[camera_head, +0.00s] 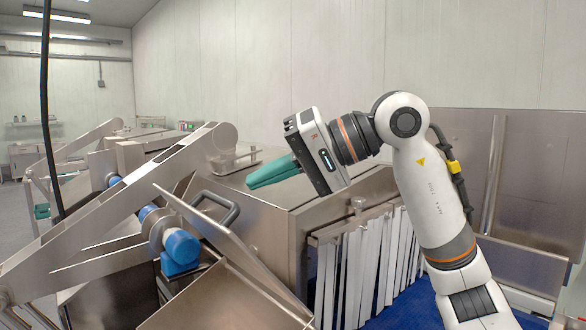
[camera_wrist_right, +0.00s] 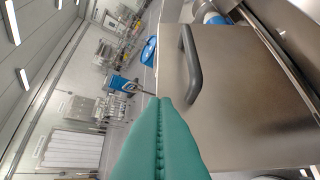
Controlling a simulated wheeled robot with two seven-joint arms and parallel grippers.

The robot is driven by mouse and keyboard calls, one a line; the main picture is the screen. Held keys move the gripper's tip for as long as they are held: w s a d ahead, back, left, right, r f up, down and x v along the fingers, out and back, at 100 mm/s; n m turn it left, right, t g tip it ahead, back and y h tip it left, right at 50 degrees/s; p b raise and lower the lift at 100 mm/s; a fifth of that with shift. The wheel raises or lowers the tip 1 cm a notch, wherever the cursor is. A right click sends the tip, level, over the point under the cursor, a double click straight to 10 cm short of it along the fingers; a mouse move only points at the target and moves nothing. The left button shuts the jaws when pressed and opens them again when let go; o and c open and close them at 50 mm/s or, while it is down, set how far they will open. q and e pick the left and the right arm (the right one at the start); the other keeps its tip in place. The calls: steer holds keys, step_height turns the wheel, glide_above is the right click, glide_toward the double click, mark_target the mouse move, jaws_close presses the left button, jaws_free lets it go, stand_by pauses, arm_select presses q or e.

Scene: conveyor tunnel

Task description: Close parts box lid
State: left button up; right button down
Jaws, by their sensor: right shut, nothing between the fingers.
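The parts box (camera_head: 205,305) is a metal box at the bottom of the head view, seen in part. Its lid (camera_head: 228,243) is a flat metal panel that stands tilted up, open, with a dark grey handle (camera_head: 236,213) on its outer face. My right gripper (camera_head: 250,182) has green fingers pressed together with nothing between them. It is above and to the right of the handle, apart from it. In the right wrist view, the lid (camera_wrist_right: 245,95) fills the right side, and the handle (camera_wrist_right: 188,60) lies just beyond the green fingertips (camera_wrist_right: 165,102). My left gripper is not in view.
A large metal cabinet (camera_head: 335,205) stands under and behind my right gripper, with vertical metal strips (camera_head: 370,255) on its front. A small clear tray (camera_head: 233,160) is on its top.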

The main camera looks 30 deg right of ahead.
mark_target(204, 214)
steer(key=a+f+b, duration=0.1)
steer(key=a, duration=0.1)
steer(key=w+a+f, duration=0.1)
steer(key=a+f, duration=0.1)
steer(key=shift+w+a+f+b, duration=0.15)
steer(key=shift+w+a+b, duration=0.05)
steer(key=shift+b, duration=0.15)
steer(key=shift+s+a+f, duration=0.15)
steer(key=shift+a, duration=0.2)
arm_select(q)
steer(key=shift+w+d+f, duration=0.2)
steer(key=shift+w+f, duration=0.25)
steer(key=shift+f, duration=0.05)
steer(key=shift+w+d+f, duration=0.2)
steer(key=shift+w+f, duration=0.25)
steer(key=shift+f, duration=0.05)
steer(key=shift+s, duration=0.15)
